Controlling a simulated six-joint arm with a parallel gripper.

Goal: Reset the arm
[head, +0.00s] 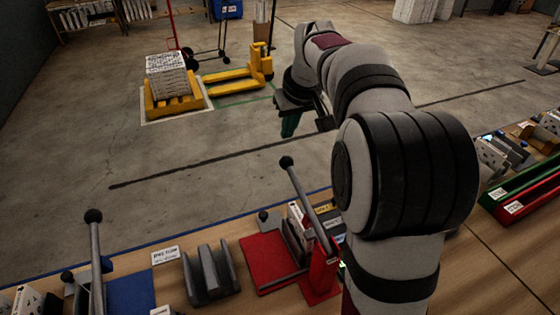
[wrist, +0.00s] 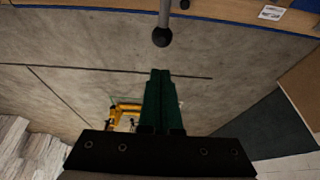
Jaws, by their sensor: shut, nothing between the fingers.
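My gripper (head: 291,124) is out past the far edge of the workbench, above the concrete floor. In the wrist view its two green fingers (wrist: 161,75) lie together, shut and empty. My arm reaches up from the bench and bends over toward the far side. A red press fixture (head: 322,265) with an upright lever and black ball knob (head: 286,161) stands on the bench below my gripper. The ball knob also shows in the wrist view (wrist: 161,37), beyond the fingertips and apart from them.
A grey slotted holder (head: 209,273) and another black-knobbed lever (head: 94,216) stand to the left on the bench. Green (head: 522,182) and red trays with boxes lie at the right. A yellow pallet jack (head: 240,73) and a loaded yellow pallet (head: 172,103) stand on the floor.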

